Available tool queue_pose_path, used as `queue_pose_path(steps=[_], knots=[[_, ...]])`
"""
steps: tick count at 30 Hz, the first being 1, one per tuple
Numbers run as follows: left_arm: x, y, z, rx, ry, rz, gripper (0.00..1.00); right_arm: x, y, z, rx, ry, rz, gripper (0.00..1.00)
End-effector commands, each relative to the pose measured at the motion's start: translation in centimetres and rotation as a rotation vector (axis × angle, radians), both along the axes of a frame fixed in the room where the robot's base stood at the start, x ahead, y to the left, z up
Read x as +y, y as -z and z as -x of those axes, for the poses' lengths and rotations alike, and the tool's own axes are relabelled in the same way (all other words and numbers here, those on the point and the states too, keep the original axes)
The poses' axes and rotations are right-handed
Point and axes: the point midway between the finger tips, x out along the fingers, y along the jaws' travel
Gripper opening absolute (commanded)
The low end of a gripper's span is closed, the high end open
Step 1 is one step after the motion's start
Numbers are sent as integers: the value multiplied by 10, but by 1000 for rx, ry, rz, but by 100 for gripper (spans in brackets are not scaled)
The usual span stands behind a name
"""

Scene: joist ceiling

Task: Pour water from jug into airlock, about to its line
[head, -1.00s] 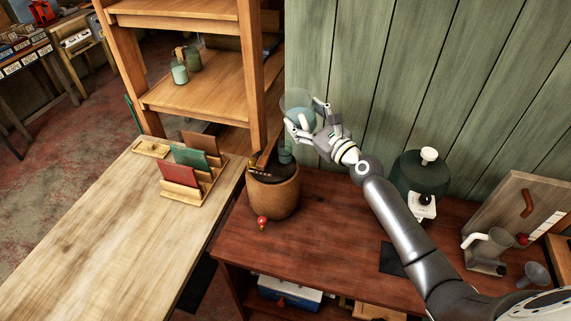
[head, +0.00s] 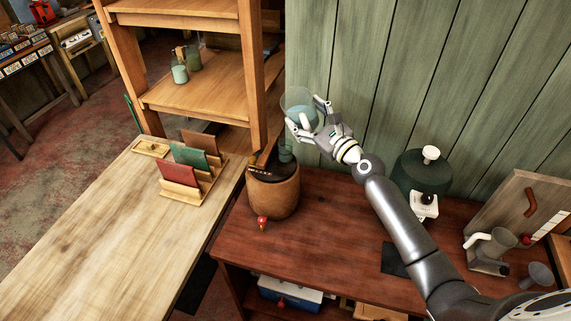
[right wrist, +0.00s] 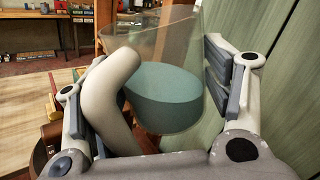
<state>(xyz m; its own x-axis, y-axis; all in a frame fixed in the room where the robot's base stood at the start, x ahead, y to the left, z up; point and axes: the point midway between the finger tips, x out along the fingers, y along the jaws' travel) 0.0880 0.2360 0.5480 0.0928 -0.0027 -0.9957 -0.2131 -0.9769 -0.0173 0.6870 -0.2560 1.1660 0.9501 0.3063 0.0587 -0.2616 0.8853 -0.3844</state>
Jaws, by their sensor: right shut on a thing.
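The clear jug (head: 297,101) is held up in front of the green wall, above and slightly right of the crock. My right gripper (head: 311,116) is shut on it. In the right wrist view the jug (right wrist: 165,45) shows blue-green water in its lower part, with its pale curved handle (right wrist: 108,90) between the fingers. It looks close to upright, and no stream shows. A small greenish clear piece, seemingly the airlock (head: 286,149), stands on the crock's dark lid, below the jug. Its line and water level are too small to tell. My left gripper is out of view.
The brown crock (head: 274,195) with a red tap stands at the left of the red-brown bench (head: 330,226). A shelf post (head: 250,75) rises close left. A dark green lidded vessel (head: 422,172) and a grinder-like device (head: 489,250) stand right.

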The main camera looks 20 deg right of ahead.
Motion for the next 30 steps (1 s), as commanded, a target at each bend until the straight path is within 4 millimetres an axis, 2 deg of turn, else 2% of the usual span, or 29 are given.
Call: queue_pose_path(steps=[30], knots=[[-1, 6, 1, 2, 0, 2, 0, -1, -3, -1, -25, 1, 45, 15]])
